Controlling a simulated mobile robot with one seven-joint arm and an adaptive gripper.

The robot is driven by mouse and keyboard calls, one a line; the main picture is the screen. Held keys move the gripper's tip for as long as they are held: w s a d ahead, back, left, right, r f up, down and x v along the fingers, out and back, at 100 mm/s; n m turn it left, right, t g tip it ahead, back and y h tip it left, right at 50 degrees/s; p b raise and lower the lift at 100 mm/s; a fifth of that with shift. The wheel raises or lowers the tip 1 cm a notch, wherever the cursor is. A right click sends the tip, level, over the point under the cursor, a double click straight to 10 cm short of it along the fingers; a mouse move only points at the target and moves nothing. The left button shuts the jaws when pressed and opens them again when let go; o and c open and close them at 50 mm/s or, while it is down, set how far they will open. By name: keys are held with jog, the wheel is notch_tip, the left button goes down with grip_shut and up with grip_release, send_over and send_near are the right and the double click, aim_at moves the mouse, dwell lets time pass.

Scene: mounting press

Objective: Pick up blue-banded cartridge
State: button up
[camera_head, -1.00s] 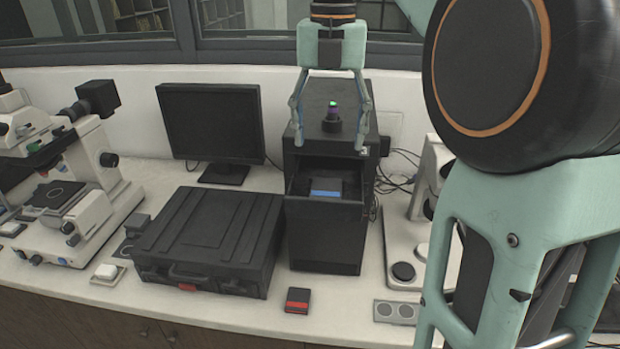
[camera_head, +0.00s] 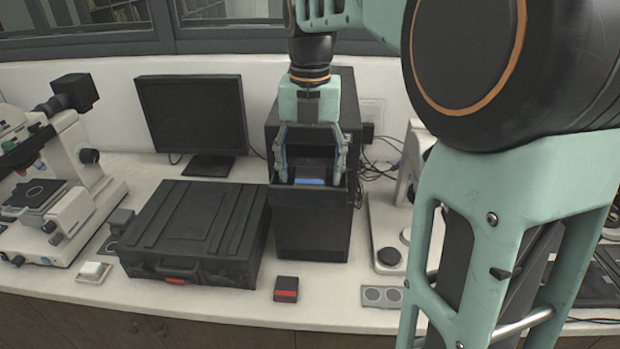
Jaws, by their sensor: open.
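The blue-banded cartridge (camera_head: 310,181) lies in the open drawer of the black press cabinet (camera_head: 310,239). Only its blue band and part of its dark top show between my fingers. My gripper (camera_head: 311,178) is open and points down, with one finger on each side of the cartridge at the drawer opening. Whether the fingers touch the cartridge cannot be told from this view.
A red-banded black cartridge (camera_head: 286,289) lies on the white bench in front. A black case (camera_head: 196,232) stands left of the cabinet, a monitor (camera_head: 193,117) behind it. A grey plate with round discs (camera_head: 381,296) lies to the right. Cables run right of the cabinet.

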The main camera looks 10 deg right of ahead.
jog(key=c, duration=1.3)
jog(key=shift+r, duration=0.2)
